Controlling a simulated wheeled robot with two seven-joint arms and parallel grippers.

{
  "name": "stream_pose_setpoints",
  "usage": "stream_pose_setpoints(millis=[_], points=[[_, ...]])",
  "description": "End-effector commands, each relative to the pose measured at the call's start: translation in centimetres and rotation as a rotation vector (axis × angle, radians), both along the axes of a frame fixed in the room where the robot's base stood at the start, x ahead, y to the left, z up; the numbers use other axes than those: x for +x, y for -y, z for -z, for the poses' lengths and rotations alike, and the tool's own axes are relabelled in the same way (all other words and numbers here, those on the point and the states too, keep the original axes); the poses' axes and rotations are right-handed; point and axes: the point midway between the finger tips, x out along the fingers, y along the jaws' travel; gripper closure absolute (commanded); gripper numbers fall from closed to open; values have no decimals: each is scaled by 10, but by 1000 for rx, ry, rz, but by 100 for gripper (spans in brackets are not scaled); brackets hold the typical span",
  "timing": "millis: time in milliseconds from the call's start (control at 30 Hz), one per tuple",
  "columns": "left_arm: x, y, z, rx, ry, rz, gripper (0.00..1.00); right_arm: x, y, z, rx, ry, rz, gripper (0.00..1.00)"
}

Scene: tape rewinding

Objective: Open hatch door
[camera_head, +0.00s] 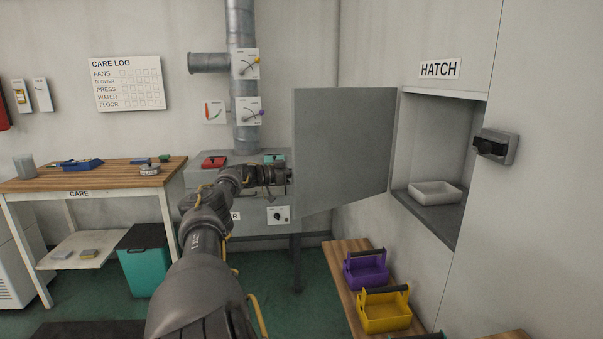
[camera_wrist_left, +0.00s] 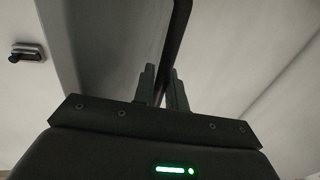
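The hatch door (camera_head: 343,145) is a flat grey panel. It stands swung well out from the hatch opening (camera_head: 430,140), hinged at the opening's left side. My left arm reaches up to the door's left edge, where my left gripper is mostly hidden in the head view. In the left wrist view, the two fingers of my left gripper (camera_wrist_left: 163,88) stand close on either side of a dark bar handle (camera_wrist_left: 180,25) and look shut on it. The door's grey face (camera_wrist_left: 105,50) lies behind the handle. My right gripper is in neither view.
A white tray (camera_head: 434,191) sits inside the hatch. A dark rotary latch (camera_head: 491,147) is on the wall at right. Purple (camera_head: 366,269) and yellow (camera_head: 384,309) caddies stand on a wooden bench below. A grey machine (camera_head: 205,180) stands behind the door.

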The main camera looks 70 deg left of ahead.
Motion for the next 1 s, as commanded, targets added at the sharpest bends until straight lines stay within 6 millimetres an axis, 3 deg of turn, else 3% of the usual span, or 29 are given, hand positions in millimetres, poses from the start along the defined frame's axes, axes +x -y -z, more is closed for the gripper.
stream_pose_setpoints(millis=[333, 533, 667, 1000], points=[[-1, 0, 0, -1, 0, 0, 84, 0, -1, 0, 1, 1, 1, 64], [-13, -3, 1, -1, -4, -5, 84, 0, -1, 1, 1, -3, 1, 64], [-26, -3, 1, -3, -1, -2, 84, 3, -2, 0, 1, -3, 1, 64], [-88, -8, 2, -2, -3, -2, 84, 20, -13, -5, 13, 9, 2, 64]])
